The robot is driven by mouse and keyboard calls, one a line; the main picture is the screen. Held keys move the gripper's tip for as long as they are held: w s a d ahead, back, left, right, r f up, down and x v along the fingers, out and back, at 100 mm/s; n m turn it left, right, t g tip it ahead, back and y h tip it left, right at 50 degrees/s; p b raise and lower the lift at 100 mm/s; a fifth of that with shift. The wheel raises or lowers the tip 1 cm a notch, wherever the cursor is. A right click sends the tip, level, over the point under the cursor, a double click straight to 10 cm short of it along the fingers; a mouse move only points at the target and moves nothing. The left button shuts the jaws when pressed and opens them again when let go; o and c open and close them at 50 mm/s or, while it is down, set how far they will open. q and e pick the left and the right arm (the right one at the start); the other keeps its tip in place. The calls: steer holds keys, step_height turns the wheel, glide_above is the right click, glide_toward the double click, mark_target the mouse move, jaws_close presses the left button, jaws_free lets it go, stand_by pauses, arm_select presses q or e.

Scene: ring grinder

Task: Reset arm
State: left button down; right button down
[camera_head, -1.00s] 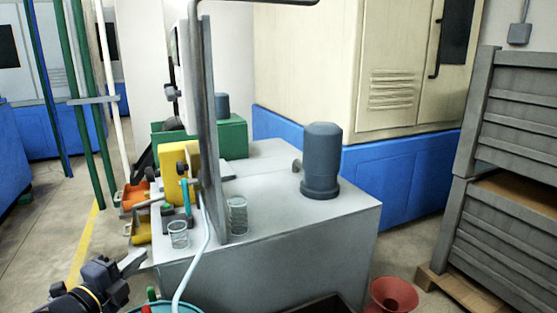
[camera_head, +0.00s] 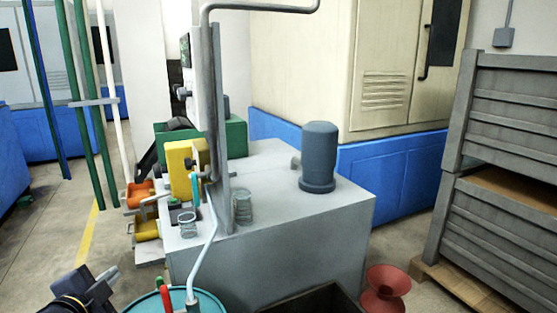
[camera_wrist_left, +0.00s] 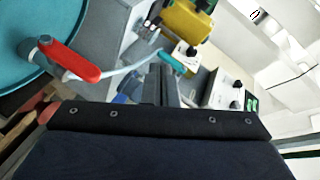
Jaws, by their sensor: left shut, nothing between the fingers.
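My left gripper (camera_head: 103,287) is at the lower left of the head view, left of the grey machine (camera_head: 290,225) and close to the teal drum (camera_head: 200,299). Its fingers are shut and hold nothing. In the left wrist view the shut fingers (camera_wrist_left: 160,85) show in the middle, above the dark wrist body. My right gripper is in neither view.
The teal drum has a red-handled valve (camera_wrist_left: 72,60) and a pale hose. A yellow unit (camera_head: 180,168) and wire coils sit on the machine. A red funnel-shaped piece (camera_head: 386,292) stands on the floor. Grey crates (camera_head: 510,110) stand at right.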

arm_select(q)
steer(key=s+d+f+n+g+h, duration=0.1)
steer(key=s+d+f+n+g, duration=0.3)
steer(key=s, duration=0.3)
steer(key=s+d+f+n+g+h, duration=0.1)
steer(key=s+d+f+n+g, duration=0.1)
steer(key=s+d+n, duration=0.45)
steer(key=s+d+f+n+g+h, duration=0.2)
steer(key=s+d+n+g, duration=0.1)
steer(key=s, duration=0.6)
step_height(320, 180, up, 27)
steer(key=p, duration=2.7)
steer(key=shift+s+g+p, duration=0.25)
steer(key=shift+g+p, duration=0.05)
steer(key=shift+p, duration=0.05)
